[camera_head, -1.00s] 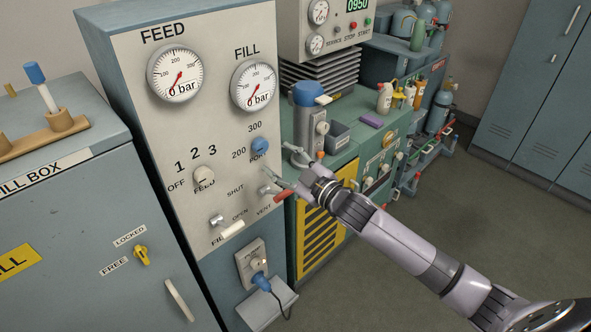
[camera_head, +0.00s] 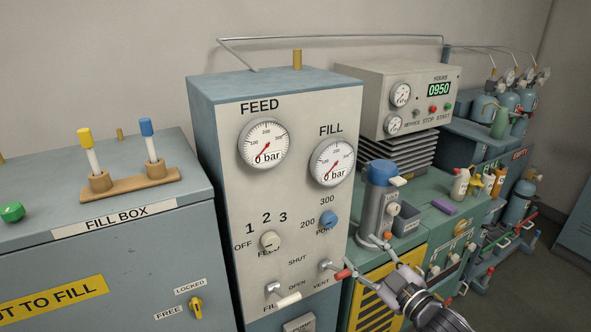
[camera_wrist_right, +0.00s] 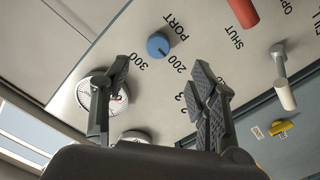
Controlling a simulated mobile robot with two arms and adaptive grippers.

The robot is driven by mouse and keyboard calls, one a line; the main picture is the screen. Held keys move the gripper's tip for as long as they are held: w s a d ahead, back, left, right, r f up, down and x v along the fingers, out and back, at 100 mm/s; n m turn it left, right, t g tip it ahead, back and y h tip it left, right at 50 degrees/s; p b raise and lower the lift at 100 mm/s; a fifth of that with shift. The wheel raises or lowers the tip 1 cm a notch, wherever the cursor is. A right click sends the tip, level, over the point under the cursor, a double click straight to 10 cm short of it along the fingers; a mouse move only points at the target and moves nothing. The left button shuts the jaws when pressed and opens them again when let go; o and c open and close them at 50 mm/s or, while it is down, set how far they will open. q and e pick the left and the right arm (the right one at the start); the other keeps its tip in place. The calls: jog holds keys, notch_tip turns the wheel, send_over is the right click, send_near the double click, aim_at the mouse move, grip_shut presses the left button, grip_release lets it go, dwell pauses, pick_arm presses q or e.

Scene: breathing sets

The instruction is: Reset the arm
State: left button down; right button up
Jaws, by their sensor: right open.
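My right gripper (camera_head: 368,257) is open and empty at the right edge of the grey control panel (camera_head: 222,150), near the red-tipped VENT lever (camera_head: 343,274). In the wrist view, its two dark fingers (camera_wrist_right: 160,78) stand apart in front of the panel face. The blue PORT knob (camera_wrist_right: 158,44) shows beyond them, with clear space around it. The red lever (camera_wrist_right: 243,12) is at the top edge there, and the white-handled lever (camera_wrist_right: 286,95) is to the right. Touching cannot be judged. My left gripper is not in view.
The FEED gauge (camera_head: 264,145) and FILL gauge (camera_head: 332,162) read 0 bar. The fill box (camera_head: 45,255) stands to the left. A blue-topped cylinder (camera_head: 380,190) and green bench (camera_head: 440,228) are to the right. Open floor (camera_head: 530,285) shows at lower right.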

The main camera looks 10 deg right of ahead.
jog(key=s+d+f+m+g+h, duration=0.1)
jog(key=d+f+m+g+h, duration=0.15)
jog(key=f, duration=0.75)
jog(key=s+d+f+m+g+h, duration=0.1)
jog(key=d+f, duration=0.2)
jog(key=f, duration=0.7)
jog(key=s+d+f+m+g+h, duration=0.15)
jog(key=s+f, duration=0.25)
jog(key=f, duration=0.5)
jog(key=s+d+f+m+g+h, duration=0.1)
jog(key=s+f+g, duration=0.1)
jog(key=s+f, duration=0.45)
jog(key=s+a+f+m+g, duration=0.2)
jog(key=s+a+f+g, duration=0.15)
jog(key=s+f, duration=1.4)
jog(key=s+a+f+g, duration=0.2)
jog(key=s+f, duration=0.1)
jog(key=s, duration=0.6)
jog(key=s+a+f+g, duration=0.3)
jog(key=s+f, duration=0.1)
jog(key=s, duration=0.6)
jog(key=shift+s+a+f, duration=0.2)
jog(key=shift+s+f, duration=0.05)
jog(key=shift+s, duration=0.05)
